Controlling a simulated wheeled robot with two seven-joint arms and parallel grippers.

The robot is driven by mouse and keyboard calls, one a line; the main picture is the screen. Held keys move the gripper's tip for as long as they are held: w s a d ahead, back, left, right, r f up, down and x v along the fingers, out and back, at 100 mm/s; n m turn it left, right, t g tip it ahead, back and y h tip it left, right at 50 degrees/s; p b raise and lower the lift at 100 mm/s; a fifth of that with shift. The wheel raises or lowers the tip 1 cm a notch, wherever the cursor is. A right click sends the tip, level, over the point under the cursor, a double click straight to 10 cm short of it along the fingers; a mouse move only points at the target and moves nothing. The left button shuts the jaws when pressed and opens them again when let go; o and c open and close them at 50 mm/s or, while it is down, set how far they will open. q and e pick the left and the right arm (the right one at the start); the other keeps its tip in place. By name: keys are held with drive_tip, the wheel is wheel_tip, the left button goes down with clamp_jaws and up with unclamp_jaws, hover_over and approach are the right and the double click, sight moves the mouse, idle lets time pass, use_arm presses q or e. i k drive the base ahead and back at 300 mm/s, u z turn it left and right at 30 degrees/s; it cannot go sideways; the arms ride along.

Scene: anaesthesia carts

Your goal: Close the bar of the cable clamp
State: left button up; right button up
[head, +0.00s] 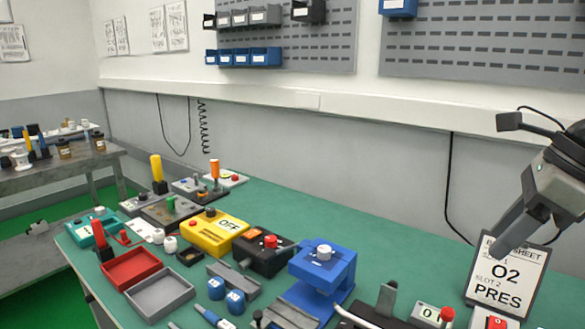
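I cannot tell for sure which fixture is the cable clamp. A dark fixture with an upright grey-black piece (387,298) stands at the bottom edge, with a pale bar (352,317) slanting beside it. It is partly cut off by the frame, so its bar's state is unclear. A grey grooved block (297,311) with a black knob lies left of it. My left gripper is out of view.
The card (508,277) reads O2 and PRES. A blue press-like fixture (323,268), a yellow OFF box (213,232), a black box with a red knob (264,251), and red (131,267) and grey trays crowd the green bench. Its back right strip (385,240) is clear.

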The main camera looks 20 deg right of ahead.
sight(388, 294)
drive_tip(key=k, duration=1.45)
